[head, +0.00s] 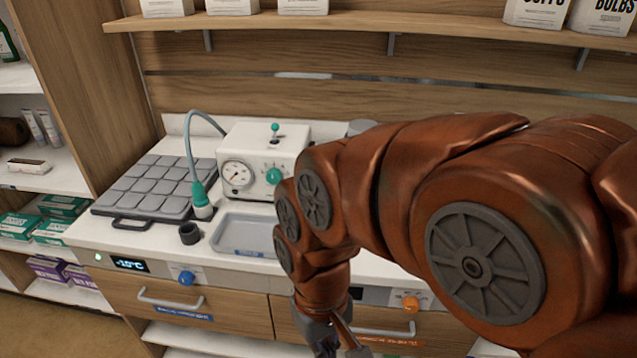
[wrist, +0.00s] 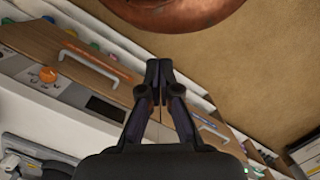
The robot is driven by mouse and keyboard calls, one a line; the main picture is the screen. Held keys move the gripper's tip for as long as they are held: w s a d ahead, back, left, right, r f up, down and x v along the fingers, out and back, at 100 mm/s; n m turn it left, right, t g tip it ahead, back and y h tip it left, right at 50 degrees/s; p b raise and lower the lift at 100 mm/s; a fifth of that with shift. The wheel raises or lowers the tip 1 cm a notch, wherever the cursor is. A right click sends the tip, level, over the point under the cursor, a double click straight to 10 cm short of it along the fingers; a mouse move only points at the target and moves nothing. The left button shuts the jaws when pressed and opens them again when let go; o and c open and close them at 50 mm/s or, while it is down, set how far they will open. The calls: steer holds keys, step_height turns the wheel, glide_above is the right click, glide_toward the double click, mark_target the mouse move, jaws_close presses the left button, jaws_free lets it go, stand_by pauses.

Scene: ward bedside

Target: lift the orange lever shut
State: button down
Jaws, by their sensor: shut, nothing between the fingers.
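The orange lever (head: 411,304) shows in the head view as a small orange knob-like part on the counter's front panel, right of my gripper. It also shows in the wrist view (wrist: 48,75) at the left, apart from the fingers. Its exact tilt is too small to tell. My gripper (head: 337,345) hangs low in front of the drawer fronts at the bottom of the head view. In the wrist view my gripper (wrist: 159,65) is shut, its fingertips together with nothing between them. My arm hides part of the counter and panel in the head view.
Drawers with handles (head: 171,300) (head: 384,331) lie below the panel. A blue knob (head: 186,278) sits at the panel's left. On the counter stand a white gauge box (head: 262,150), a grey tray (head: 243,235) and a grey segmented pad (head: 150,188). Open floor (wrist: 225,60) shows in the wrist view.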

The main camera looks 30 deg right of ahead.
steer(key=w+d+r+m+t+y+b, duration=0.1)
steer(key=w+d+m+t+y+b, duration=0.15)
steer(key=w+m, duration=0.7)
steer(key=w+d+m+t+y+b, duration=0.15)
steer(key=w+d+m+y, duration=0.25)
steer(key=w, duration=1)
steer(key=w+d+m+t, duration=0.2)
steer(key=w+d+m, duration=0.1)
steer(key=d, duration=0.5)
steer(key=w+d+m+t+b, duration=0.1)
steer(key=w+d+m+t, duration=0.2)
steer(key=d, duration=0.5)
steer(key=w+d+m+t+b, duration=0.1)
steer(key=d+m, duration=0.3)
steer(key=d, duration=0.5)
steer(key=shift+w+r+t+y, duration=0.2)
steer(key=shift+w+t, duration=0.2)
steer(key=shift+w, duration=0.05)
steer(key=shift+w+r+t+y, duration=0.15)
steer(key=shift+w+r+t, duration=0.05)
steer(key=shift+w+t, duration=0.25)
steer(key=shift+a, duration=0.1)
steer(key=shift+w+a+f, duration=0.25)
steer(key=shift+w+a, duration=0.1)
steer(key=p+x, duration=0.1)
steer(key=x, duration=0.8)
steer(key=shift+d, duration=0.1)
steer(key=shift+r+p, duration=0.1)
steer(key=shift+p, duration=0.2)
